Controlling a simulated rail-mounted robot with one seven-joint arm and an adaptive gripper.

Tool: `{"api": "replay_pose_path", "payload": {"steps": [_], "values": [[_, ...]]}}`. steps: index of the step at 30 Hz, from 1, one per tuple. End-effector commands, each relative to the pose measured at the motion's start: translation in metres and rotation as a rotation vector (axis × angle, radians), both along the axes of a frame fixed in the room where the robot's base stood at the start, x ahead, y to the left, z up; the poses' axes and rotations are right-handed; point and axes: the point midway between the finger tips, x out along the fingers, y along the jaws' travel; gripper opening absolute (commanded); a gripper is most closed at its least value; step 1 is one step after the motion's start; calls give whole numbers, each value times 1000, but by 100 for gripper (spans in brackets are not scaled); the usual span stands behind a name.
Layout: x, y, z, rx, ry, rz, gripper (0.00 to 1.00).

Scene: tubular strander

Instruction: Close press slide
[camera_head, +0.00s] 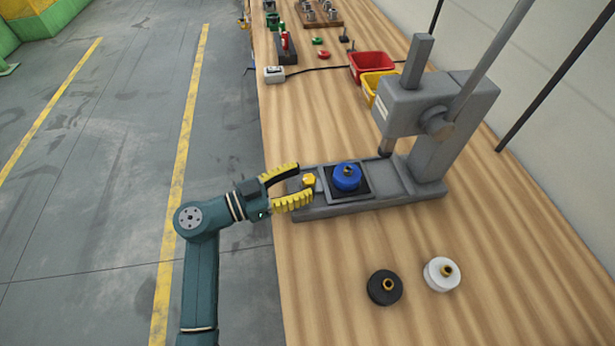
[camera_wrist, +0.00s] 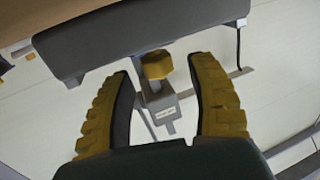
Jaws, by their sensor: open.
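The grey press (camera_head: 430,105) stands on the wooden bench, its ram above the back part of its base rail. The press slide is a dark square plate (camera_head: 362,190) on the rail, out toward the left end and clear of the ram. A blue round part (camera_head: 347,177) with a brass centre sits on it. A yellow knob (camera_head: 309,180) is at the slide's left end; it also shows in the wrist view (camera_wrist: 156,65). My gripper (camera_head: 299,183) is open, with its yellow-padded fingers on either side of the knob. I cannot tell whether they touch it.
A black round part (camera_head: 384,287) and a white round part (camera_head: 441,274) lie on the bench in front of the press. Red (camera_head: 372,66) and yellow (camera_head: 378,84) bins stand behind it. A small white box (camera_head: 274,74) with a cable is at the bench's left edge.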

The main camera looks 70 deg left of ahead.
Motion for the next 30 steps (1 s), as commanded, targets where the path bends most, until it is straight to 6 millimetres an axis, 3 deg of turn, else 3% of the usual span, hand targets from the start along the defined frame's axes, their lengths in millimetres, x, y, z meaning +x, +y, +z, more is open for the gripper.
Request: {"api": "replay_pose_path", "payload": {"steps": [6, 12, 23, 26, 30], "values": [[-56, -7, 0, -1, 0, 7, 58], [-92, -13, 0, 1, -1, 5, 58], [-99, -15, 0, 0, 0, 1, 57], [-97, -14, 5, -43, 11, -4, 38], [-84, -10, 19, -342, 91, -7, 11]]}}
